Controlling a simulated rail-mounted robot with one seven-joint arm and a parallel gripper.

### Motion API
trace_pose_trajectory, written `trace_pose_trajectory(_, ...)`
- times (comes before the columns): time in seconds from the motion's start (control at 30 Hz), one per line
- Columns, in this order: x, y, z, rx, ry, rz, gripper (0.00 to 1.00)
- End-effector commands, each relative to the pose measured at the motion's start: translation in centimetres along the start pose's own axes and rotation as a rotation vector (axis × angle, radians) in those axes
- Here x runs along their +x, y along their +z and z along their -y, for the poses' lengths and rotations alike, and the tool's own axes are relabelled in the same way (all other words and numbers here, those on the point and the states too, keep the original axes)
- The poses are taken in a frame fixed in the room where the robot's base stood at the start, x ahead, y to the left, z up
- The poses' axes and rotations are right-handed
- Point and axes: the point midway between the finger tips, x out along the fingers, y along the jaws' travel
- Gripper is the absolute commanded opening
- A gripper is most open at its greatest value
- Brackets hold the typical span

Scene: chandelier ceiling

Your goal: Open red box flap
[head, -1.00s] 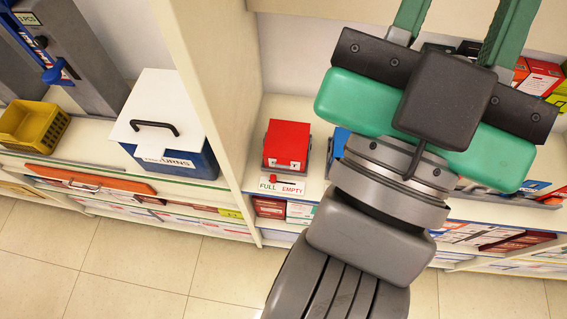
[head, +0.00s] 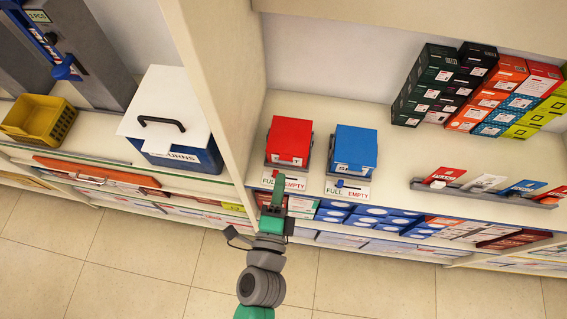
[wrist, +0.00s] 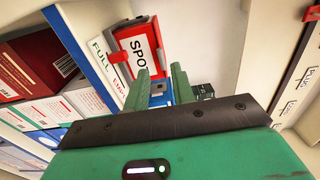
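The red box (head: 289,138) stands on the shelf in the head view, its red top flap lying closed over it. In the wrist view the red box (wrist: 124,40) shows its white label, partly readable as "SPO". A white FULL/EMPTY plate (head: 295,184) with a red slider sits in front of it; the plate also shows in the wrist view (wrist: 108,72). My gripper (head: 277,180) is at the shelf's front edge, just in front of the red box, covering part of the plate. In the wrist view its green fingers (wrist: 161,71) are apart with nothing held between them.
A blue box (head: 355,148) with its own plate stands right of the red one. Upright shelf panel (head: 215,90) is on the left. Stacked cartons (head: 470,85) and a card holder (head: 485,193) are farther right. Packages fill the lower shelf. Shelf space behind the boxes is clear.

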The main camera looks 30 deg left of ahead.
Motion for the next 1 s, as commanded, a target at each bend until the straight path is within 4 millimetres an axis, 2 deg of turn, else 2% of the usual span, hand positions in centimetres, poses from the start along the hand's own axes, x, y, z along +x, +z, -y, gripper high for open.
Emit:
trace_pose_trajectory(0.1, 2.5, -0.1, 0.3, -0.002, -0.003, -0.002, 0.25)
trace_pose_trajectory(0.33, 5.2, -0.1, 0.2, -0.004, -0.002, -0.001, 0.25)
trace_pose_trajectory(0.6, 5.4, 0.0, 0.1, -0.004, -0.001, 0.0, 0.25)
trace_pose_trajectory(0.73, 5.4, 0.0, 0.1, -0.004, -0.002, 0.0, 0.01)
trace_pose_trajectory(1.0, 5.4, 0.0, 0.2, -0.004, 0.0, 0.001, 0.0)
